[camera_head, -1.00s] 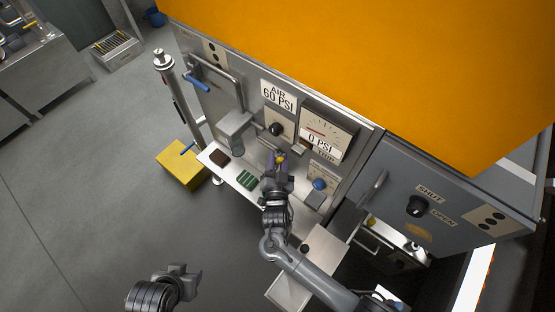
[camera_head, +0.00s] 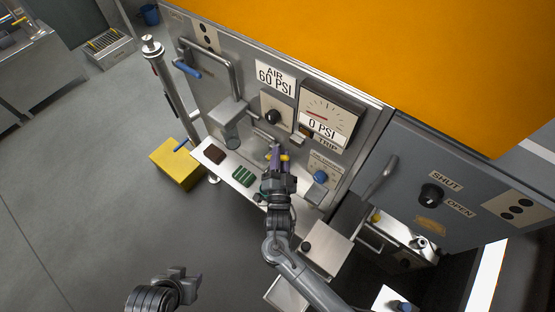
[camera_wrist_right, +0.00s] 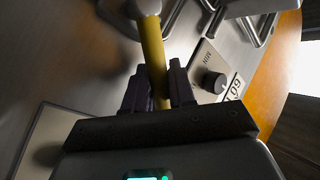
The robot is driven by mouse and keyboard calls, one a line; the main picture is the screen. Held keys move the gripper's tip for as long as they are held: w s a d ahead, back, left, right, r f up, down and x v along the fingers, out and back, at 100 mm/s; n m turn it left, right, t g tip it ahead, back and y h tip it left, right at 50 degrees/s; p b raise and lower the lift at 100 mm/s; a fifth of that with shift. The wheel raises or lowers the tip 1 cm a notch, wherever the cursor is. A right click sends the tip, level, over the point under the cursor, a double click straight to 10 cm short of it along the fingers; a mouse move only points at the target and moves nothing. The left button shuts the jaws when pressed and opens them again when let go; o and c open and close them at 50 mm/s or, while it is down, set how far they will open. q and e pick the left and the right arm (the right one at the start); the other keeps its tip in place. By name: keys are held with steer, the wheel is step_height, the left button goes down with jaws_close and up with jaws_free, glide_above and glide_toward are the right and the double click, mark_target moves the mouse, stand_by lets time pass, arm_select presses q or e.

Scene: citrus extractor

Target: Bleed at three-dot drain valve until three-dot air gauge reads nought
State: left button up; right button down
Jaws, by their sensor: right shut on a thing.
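My right gripper (camera_head: 278,160) is in front of the cabinet's lower panel, shut on a yellow handle (camera_head: 285,157). In the right wrist view, the yellow handle (camera_wrist_right: 153,55) runs between the jaws (camera_wrist_right: 157,88) up to a pale metal fitting. The air gauge (camera_head: 327,115) has its needle low on the left side, and its label reads 0 PSI. A sign above the black knob reads AIR 60 PSI (camera_head: 275,77). A dotted plate (camera_head: 205,37) is at the panel's upper left. My left gripper (camera_head: 183,287) hangs apart from everything at the bottom left; its jaws are unclear.
A black knob (camera_head: 271,116) and blue knob (camera_head: 320,176) flank the work area. A narrow shelf (camera_head: 225,167) holds brown and green blocks. A grey door (camera_head: 460,165) with a SHUT/OPEN knob (camera_head: 431,194) stands right. A yellow box (camera_head: 175,165) is on the otherwise open floor.

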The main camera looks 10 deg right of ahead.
steer(key=shift+s+d+f+m, duration=0.1)
steer(key=shift+f+m, duration=0.05)
steer(key=shift+m, duration=0.15)
steer(key=c, duration=1)
jaws_free()
steer(key=shift+c, duration=0.2)
steer(key=p+v, duration=0.1)
steer(key=v, duration=1)
steer(key=shift+f, duration=0.1)
